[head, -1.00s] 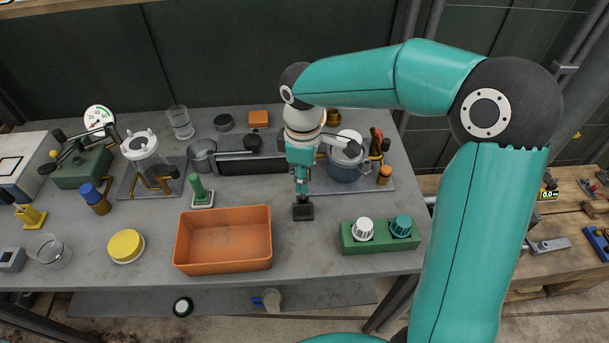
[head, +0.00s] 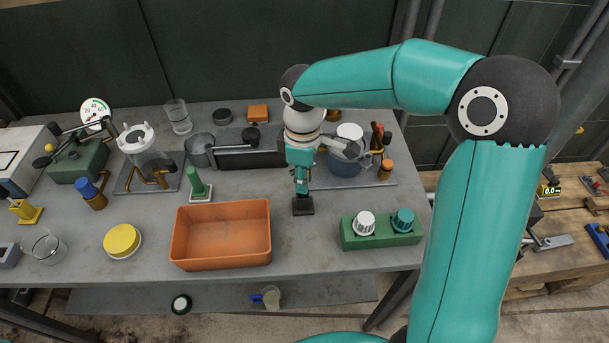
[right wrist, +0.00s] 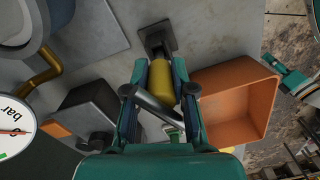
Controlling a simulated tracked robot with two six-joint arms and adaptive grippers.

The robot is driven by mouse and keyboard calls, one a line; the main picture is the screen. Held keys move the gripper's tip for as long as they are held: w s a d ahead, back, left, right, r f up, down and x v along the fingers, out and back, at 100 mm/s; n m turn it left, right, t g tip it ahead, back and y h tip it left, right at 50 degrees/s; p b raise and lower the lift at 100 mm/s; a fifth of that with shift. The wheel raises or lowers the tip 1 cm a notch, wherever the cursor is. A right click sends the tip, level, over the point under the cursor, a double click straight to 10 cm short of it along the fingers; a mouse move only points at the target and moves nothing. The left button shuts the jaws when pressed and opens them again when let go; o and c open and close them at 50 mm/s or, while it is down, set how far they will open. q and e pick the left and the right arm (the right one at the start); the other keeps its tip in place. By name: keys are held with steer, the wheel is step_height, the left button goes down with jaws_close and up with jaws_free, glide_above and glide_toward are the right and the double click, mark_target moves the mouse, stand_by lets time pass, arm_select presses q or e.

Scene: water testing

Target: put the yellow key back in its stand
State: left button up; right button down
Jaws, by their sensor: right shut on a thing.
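The yellow key (right wrist: 160,82) is a thick yellow cylinder between the fingers of my right gripper (right wrist: 158,95) in the right wrist view. The gripper is shut on it. A dark stand (right wrist: 156,40) with a square base is at the key's far end; I cannot tell whether the key is seated in it. In the head view my right gripper (head: 302,182) points down directly above the dark stand (head: 302,206), and the key is mostly hidden by the fingers.
An orange bin (head: 222,234) is left of the stand. A green block with white and teal knobs (head: 380,240) is to the right. Behind are a blue-grey pot (head: 345,165) and a dark box (head: 262,158). A green-handled piece (head: 196,184) stands behind the bin.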

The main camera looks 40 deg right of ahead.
steer(key=shift+f+b, duration=0.75)
steer(key=shift+f, duration=0.35)
steer(key=c, duration=0.9)
jaws_free()
step_height(320, 180, up, 12)
steer(key=shift+w+f, duration=0.1)
